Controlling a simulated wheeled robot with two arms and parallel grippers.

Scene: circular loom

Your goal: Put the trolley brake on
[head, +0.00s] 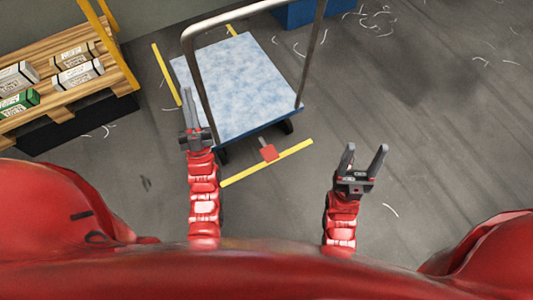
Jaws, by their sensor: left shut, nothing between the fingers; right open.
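The trolley (240,85) has a pale blue mottled deck and a grey metal push handle (190,62) at its near end. A red brake pedal (268,152) sticks out from the trolley's near edge, low over the floor. My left gripper (188,98) is shut and empty, at the left side of the trolley near the handle's left post; I cannot tell whether it touches. My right gripper (365,155) is open and empty over bare floor, to the right of the pedal.
Yellow floor lines (295,154) mark the space around the trolley. A wooden shelf (85,88) with several packages and a yellow frame stands at the left. A blue box (300,12) is at the top. The floor on the right is open, with scattered pale scraps.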

